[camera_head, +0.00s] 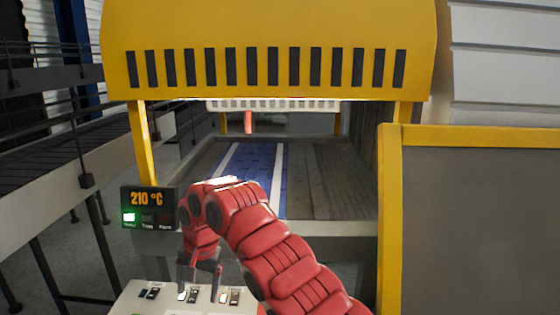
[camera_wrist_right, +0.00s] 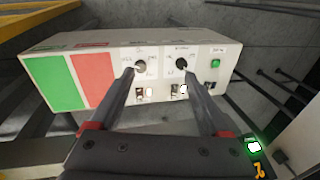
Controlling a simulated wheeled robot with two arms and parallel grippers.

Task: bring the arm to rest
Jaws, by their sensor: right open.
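My right arm (camera_head: 285,255) is red and reaches in from the lower right of the head view. Its gripper (camera_head: 200,288) points down over a white control box (camera_head: 150,303) at the bottom edge. In the right wrist view the same gripper (camera_wrist_right: 157,72) is open, with nothing between its two dark fingers. My left gripper is not in view.
A yellow-hooded machine (camera_head: 265,50) stands ahead, with a blue strip (camera_head: 255,165) on its bed. A display (camera_head: 148,198) reads 210 °C, with a green light lit. A yellow-framed grey panel (camera_head: 475,210) blocks the right. Railings and a conveyor (camera_head: 100,165) run along the left.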

